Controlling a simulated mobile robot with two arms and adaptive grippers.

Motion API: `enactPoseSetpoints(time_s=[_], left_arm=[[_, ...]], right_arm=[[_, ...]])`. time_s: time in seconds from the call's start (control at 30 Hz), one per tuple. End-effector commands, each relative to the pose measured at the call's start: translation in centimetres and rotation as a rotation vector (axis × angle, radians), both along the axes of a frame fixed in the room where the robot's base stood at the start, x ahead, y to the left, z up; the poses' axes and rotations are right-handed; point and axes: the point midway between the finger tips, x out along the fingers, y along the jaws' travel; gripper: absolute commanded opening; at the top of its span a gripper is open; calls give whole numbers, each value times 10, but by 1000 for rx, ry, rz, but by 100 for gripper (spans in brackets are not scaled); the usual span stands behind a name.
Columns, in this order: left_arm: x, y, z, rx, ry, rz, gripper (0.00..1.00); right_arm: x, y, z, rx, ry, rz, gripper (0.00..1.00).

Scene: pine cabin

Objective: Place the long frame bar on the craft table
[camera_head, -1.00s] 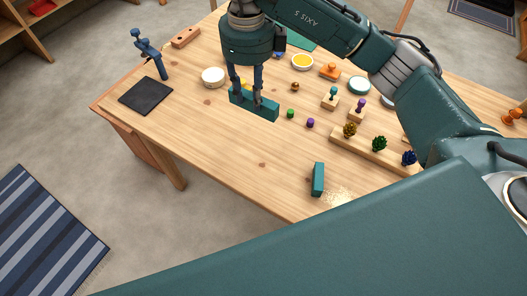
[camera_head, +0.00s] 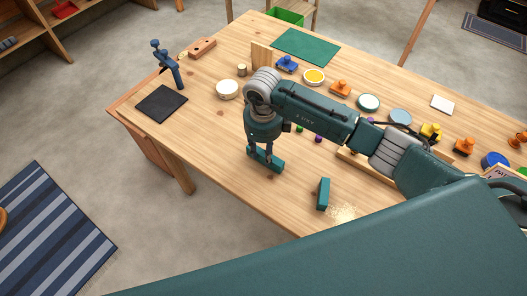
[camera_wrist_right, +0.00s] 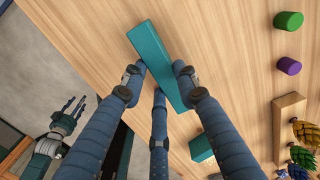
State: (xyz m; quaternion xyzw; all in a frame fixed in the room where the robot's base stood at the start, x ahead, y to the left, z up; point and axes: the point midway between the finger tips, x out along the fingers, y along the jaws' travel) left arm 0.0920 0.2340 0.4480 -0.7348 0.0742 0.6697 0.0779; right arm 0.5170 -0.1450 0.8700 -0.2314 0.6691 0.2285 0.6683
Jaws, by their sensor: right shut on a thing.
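My right gripper (camera_head: 264,151) is shut on a long teal frame bar (camera_head: 268,160), over the near part of the wooden craft table (camera_head: 225,135). In the right wrist view the bar (camera_wrist_right: 157,55) runs between the blue fingers, its far end sticking out past them. The bar is low over the table top; I cannot tell whether it touches. A shorter-looking teal bar (camera_head: 322,194) lies apart, nearer the front edge; part of it shows in the wrist view (camera_wrist_right: 201,149). My left gripper (camera_wrist_right: 75,108) shows off the table side in the wrist view, fingers spread and empty.
A black mat (camera_head: 162,103), a blue clamp-like stand (camera_head: 167,64) and a white round pot (camera_head: 227,89) are at the table's left. Bowls, stamps and a green mat (camera_head: 306,46) fill the back. Table left of the bar is clear. Small green and purple pegs (camera_wrist_right: 289,65) stand nearby.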

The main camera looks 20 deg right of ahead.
Motion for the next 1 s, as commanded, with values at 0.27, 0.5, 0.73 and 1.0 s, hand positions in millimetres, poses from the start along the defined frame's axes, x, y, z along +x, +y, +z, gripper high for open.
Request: enactPoseSetpoints(time_s=[0.27,0.5,0.73,1.0], left_arm=[[2,1,2,0,-3,-1,48],[1,1,-1,1,-2,-1,48],[1,1,-1,1,-1,0,48],[-1,1,-3,2,1,0,48]], right_arm=[[0,0,-8,1,-2,1,3],[0,0,-11,0,-1,1,38],[0,0,-11,1,-1,0,49],[2,0,0,0,-5,2,49]])
